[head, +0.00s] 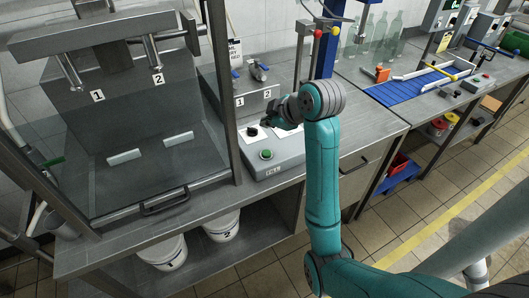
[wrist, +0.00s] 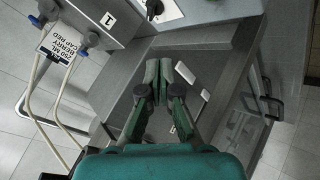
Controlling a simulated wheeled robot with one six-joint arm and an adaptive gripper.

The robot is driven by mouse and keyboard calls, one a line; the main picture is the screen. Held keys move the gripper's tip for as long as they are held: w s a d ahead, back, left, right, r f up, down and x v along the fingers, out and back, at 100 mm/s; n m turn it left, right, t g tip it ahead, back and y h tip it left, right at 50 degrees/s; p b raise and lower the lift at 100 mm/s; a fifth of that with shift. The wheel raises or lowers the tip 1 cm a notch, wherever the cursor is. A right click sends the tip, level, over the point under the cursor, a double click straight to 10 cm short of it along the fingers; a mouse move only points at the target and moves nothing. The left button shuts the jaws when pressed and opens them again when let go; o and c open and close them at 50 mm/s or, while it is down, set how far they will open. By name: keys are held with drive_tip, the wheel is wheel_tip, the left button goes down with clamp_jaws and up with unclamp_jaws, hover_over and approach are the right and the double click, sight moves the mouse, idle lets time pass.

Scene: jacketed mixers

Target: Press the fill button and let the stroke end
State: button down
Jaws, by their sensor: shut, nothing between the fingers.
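The round green button (head: 266,154) sits on the sloped top of a grey control box (head: 283,154) on the steel bench, with a small label on its front. A black knob (head: 252,132) is on the same box, behind the button. The knob also shows at the top edge of the wrist view (wrist: 154,8); the green button is not seen there. My gripper (head: 268,122) is shut and empty, over the back of the box near the knob and apart from the green button. Its fingers (wrist: 158,68) also show in the wrist view.
A clear-fronted cabinet (head: 125,130) with nozzles 1 and 2 stands to the left, its post close to the box. A steel valve block (head: 258,98) marked 1 and 2 is behind my gripper. White buckets (head: 222,226) stand below. The bench (head: 365,125) right of my arm is clear.

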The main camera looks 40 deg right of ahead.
sight(268, 154)
drive_tip(key=shift+f, duration=4.4)
drive_tip(key=shift+f, duration=0.15)
drive_tip(key=shift+f, duration=0.3)
drive_tip(key=shift+f, duration=0.4)
drive_tip(key=shift+r, duration=0.85)
drive_tip(key=shift+r, duration=2.5)
